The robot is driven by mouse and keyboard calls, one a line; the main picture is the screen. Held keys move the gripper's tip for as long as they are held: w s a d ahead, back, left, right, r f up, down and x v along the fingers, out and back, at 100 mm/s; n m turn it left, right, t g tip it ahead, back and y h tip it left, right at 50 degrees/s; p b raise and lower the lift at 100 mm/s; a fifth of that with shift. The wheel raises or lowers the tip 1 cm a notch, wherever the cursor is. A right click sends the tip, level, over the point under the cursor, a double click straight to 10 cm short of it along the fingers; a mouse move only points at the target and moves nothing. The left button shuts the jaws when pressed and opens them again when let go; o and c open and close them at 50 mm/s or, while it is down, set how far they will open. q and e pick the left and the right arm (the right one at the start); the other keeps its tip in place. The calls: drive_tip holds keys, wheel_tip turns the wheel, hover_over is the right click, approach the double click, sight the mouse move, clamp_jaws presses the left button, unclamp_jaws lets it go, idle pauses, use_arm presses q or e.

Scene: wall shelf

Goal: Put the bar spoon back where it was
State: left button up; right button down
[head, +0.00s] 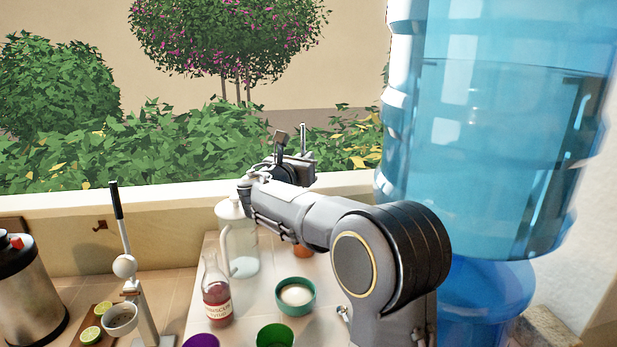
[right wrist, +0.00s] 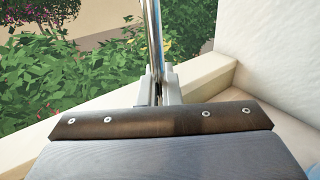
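The bar spoon shows as a thin shiny metal rod (right wrist: 154,40) in the right wrist view, rising from between the fingers of my right gripper (right wrist: 165,88). My right gripper is shut on it. In the head view the right gripper (head: 300,162) is at the far end of my outstretched arm, above the window ledge and in front of the bushes. A short upright piece, seemingly the spoon, stands at the gripper there. The spoon's ends cannot be made out. My left gripper is not in view.
A large blue water bottle (head: 500,140) stands right of my arm. Below are a glass pitcher (head: 238,245), a red syrup bottle (head: 217,300), a teal bowl (head: 295,310), a green cup (head: 275,337) and a purple cup (head: 201,341). A lever press (head: 137,300) and metal pot (head: 30,295) stand left.

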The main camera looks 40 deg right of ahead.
wheel_tip(320, 180, down, 6)
drive_tip(key=w+d, duration=0.1)
drive_tip(key=d, duration=0.1)
drive_tip(key=shift+w+p, duration=0.15)
drive_tip(key=shift+p, duration=0.3)
drive_tip(key=shift+d, duration=0.1)
